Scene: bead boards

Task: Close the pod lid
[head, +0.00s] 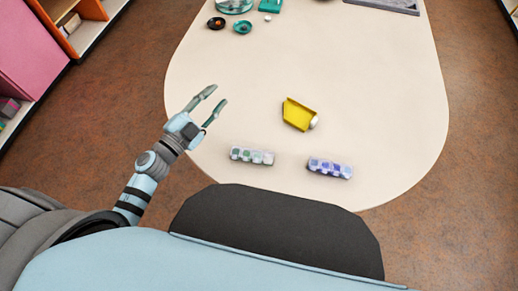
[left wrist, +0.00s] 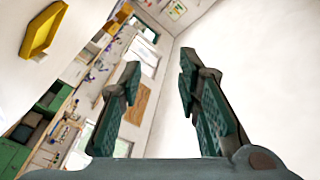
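I cannot tell for sure which thing is the pod. Two small segmented containers lie at the table's near edge in the head view: one with green and grey sections (head: 252,156) and one with blue and violet sections (head: 330,168). Whether either has an open lid is too small to tell. My left gripper (head: 216,97) is open and empty, above the left part of the table, beyond and left of the green-grey container. Its two spread fingers also show in the left wrist view (left wrist: 158,75) with nothing between them. My right gripper is not in view.
A yellow tray-like scoop (head: 298,114) lies mid-table, with a small white object (head: 314,122) at its right. Toward the back left are a black-and-orange round item (head: 216,23), a teal ring-like item (head: 243,27) and a teal box (head: 270,5). The table's (head: 380,90) right side is clear.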

